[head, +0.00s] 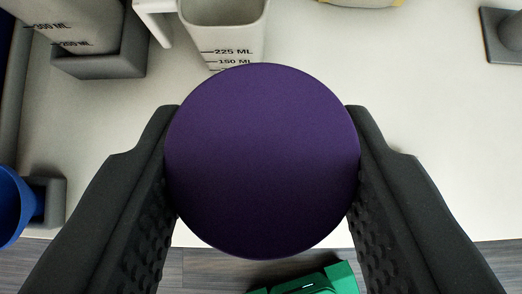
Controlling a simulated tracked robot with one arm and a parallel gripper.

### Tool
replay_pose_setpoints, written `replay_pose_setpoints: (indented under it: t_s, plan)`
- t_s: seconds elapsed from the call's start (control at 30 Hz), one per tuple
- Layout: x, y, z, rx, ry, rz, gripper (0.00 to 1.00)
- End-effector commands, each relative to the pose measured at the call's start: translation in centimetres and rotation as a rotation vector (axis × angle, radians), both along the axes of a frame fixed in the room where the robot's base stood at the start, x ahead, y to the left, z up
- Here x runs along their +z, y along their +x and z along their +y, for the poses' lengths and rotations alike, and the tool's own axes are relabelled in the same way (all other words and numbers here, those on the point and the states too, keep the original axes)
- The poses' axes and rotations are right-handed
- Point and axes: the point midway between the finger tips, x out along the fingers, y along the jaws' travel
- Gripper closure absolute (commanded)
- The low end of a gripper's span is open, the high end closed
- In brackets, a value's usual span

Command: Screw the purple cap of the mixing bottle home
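The purple cap (262,160) fills the middle of the head view as a large round disc seen from above. My gripper (262,170) has one dark textured finger on each side of the cap. Both fingertips meet the cap's rim at its left and right edges, so it looks gripped between them. The mixing bottle's body is not visible; the cap hides whatever lies directly beneath it. I cannot tell whether the cap sits on a bottle or is held in the air.
A measuring jug (232,35) with a handle stands just behind the cap. A graduated container (75,25) sits in a grey holder (100,65) at upper left. A blue round thing (12,208) is at far left, a green object (310,281) below the table's front edge.

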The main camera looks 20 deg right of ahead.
Motion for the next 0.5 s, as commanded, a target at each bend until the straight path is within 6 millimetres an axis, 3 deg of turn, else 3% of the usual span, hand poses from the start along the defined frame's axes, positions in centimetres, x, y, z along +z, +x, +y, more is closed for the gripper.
replay_pose_setpoints:
  t_s: [0.5]
  plan:
    - [-0.86,0.0,-0.01,0.0,0.0,0.0,0.92]
